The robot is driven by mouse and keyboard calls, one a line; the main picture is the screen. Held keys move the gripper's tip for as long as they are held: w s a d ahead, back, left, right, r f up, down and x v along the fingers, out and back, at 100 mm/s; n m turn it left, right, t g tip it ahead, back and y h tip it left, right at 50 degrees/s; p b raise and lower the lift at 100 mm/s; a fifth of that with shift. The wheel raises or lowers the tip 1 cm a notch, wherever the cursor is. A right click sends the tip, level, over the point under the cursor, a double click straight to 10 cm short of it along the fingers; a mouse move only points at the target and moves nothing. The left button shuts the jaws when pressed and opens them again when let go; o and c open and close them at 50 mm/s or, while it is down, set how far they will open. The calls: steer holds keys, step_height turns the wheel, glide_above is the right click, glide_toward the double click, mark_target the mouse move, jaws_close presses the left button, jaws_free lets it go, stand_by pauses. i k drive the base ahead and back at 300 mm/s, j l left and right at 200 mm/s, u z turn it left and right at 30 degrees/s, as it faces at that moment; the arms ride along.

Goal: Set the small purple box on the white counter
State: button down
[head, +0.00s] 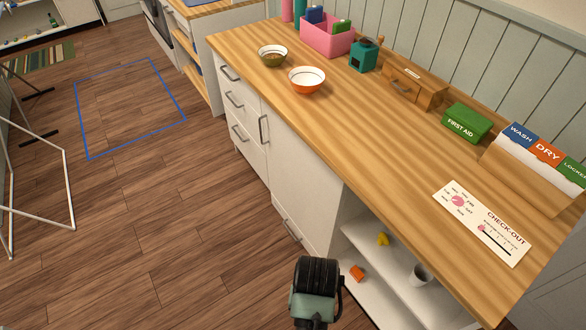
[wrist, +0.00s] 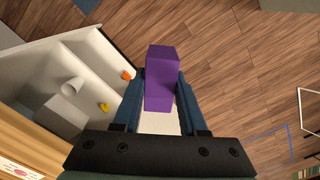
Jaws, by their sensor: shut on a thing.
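The small purple box (wrist: 162,62) is between the two blue fingers of my gripper (wrist: 162,88) in the wrist view. My gripper is shut on it, and the box extends past the fingertips. In the head view my arm's end (head: 316,285) is low in front of the counter's open shelves, and the box is hidden there. The counter (head: 305,185) has white drawer and door fronts and a light wooden top. The box is held in the air, apart from the counter top.
The top holds two bowls (head: 307,80), a pink bin (head: 327,38), a wooden drawer box (head: 412,88), a green first-aid box (head: 466,122), a file holder and a check-out card (head: 482,222). Its middle is bare. Shelves below hold a cup (head: 419,274) and small toys. A blue floor outline lies left.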

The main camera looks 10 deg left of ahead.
mark_target(360, 143)
steer(key=i+j+u, duration=0.15)
steer(key=i+u, duration=0.65)
steer(key=i+l+u, duration=0.15)
steer(key=i+u, duration=0.5)
steer(key=i, duration=0.45)
steer(key=i+u, duration=0.25)
steer(key=i, duration=0.45)
steer(key=i+z, duration=0.1)
steer(key=z, duration=3.95)
